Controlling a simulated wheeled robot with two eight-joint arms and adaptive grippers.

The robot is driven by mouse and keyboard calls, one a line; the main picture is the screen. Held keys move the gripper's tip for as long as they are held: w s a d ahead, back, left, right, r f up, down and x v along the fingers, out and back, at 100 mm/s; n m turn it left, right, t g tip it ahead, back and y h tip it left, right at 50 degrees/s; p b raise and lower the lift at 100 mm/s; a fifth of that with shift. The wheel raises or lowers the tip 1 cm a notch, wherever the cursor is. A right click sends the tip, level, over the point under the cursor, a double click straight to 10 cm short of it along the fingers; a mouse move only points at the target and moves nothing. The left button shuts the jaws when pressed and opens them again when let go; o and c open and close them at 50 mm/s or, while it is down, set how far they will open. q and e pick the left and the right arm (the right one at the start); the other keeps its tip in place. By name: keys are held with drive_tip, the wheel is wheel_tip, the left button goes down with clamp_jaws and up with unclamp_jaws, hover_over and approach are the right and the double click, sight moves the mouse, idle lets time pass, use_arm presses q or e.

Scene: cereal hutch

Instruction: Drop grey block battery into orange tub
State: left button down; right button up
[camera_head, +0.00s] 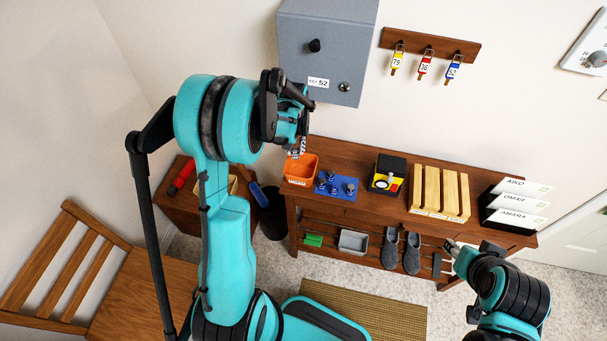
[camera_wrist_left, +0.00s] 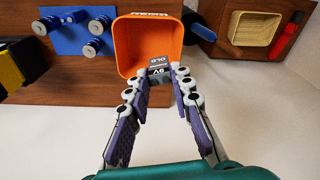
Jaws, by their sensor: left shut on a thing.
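The orange tub (camera_head: 299,180) stands at the left end of the wooden hutch top, and it fills the upper middle of the left wrist view (camera_wrist_left: 125,50). The grey block battery (camera_wrist_left: 157,73), with "9V OLD" lettering, is between my left fingertips. It overlaps the tub's near edge in that view; its height above the tub I cannot tell. My left gripper (camera_head: 297,148) is shut on the battery, just above the tub in the head view, pointing down. My right gripper (camera_head: 452,247) is at lower right, away from the tub, too small to read.
A blue mat (camera_head: 322,191) with several batteries lies right beside the tub. Beyond it are a black and yellow box (camera_head: 387,173), a slatted wooden rack (camera_head: 440,193) and letter trays (camera_head: 515,203). A grey key cabinet (camera_head: 325,50) hangs on the wall near my left gripper.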

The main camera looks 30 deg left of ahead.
sight(295, 158)
use_arm(q)
wheel_tip(295, 158, down, 5)
drive_tip(key=b, duration=0.3)
drive_tip(key=shift+f, duration=0.1)
drive_tip(key=c, duration=1.3)
unclamp_jaws()
drive_tip(key=shift+o, duration=0.2)
wheel_tip(295, 158, up, 12)
drive_tip(key=s, duration=0.1)
drive_tip(key=shift+s+d, duration=0.15)
drive_tip(key=shift+d, duration=0.2)
drive_tip(key=s+d+m+t+b, duration=0.5)
drive_tip(key=s+d, duration=0.9)
drive_tip(key=s, duration=0.3)
drive_tip(key=shift+s+d+r+m+t+h, duration=0.2)
drive_tip(key=shift+d+r+m+t+h, duration=0.1)
drive_tip(key=shift+d+m+t, duration=0.15)
